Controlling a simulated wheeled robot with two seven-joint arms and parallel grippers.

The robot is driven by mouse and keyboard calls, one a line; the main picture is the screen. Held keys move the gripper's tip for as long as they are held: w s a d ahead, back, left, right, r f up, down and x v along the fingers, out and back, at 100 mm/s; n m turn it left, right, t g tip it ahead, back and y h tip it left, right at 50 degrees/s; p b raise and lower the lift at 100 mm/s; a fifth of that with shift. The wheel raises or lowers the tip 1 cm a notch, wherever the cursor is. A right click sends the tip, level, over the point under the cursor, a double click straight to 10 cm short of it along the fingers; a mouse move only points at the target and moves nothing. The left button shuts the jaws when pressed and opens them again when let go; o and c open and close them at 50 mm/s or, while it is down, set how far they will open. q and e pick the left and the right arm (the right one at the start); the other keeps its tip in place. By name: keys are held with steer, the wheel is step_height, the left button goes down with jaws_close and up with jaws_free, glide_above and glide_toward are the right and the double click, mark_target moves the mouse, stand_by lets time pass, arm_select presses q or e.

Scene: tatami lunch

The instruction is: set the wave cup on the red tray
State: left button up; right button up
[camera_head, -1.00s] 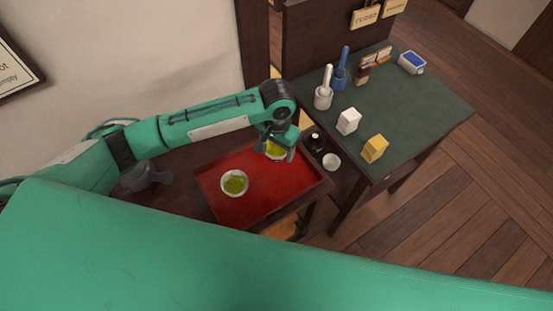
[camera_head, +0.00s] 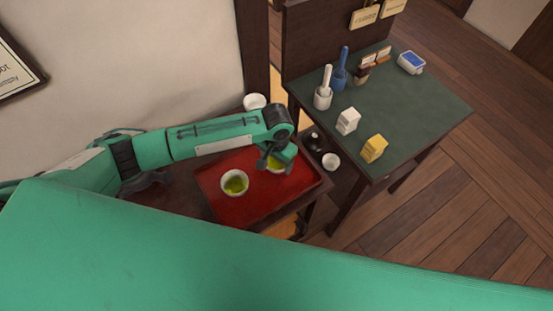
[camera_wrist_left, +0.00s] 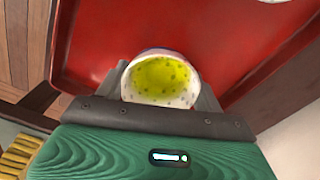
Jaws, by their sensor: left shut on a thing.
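My left gripper (camera_head: 275,167) is shut on a pale cup with yellow-green contents (camera_head: 276,165), at the right part of the red tray (camera_head: 216,197). In the left wrist view the held cup (camera_wrist_left: 160,80) sits between the fingers, roughly upright, with the red tray (camera_wrist_left: 100,45) below and beyond it. Its outer pattern is hard to make out, so I cannot tell whether it is the wave cup. I cannot tell whether its base touches the tray. Another pale cup with green contents (camera_head: 235,183) stands on the tray's left part. My right gripper is not in view.
A white cup (camera_head: 254,101) stands behind my left arm near the wall. A dark bottle (camera_head: 314,142) and a small white cup (camera_head: 331,161) stand right of the tray. The green-topped table (camera_head: 420,100) holds cartons and mortars. Tray space between the two tea cups is clear.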

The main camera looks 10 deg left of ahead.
mark_target(277, 165)
arm_select(q)
steer(key=o, duration=1.1)
step_height(277, 165, up, 12)
steer(key=shift+r+b, duration=0.15)
steer(key=shift+b, duration=0.4)
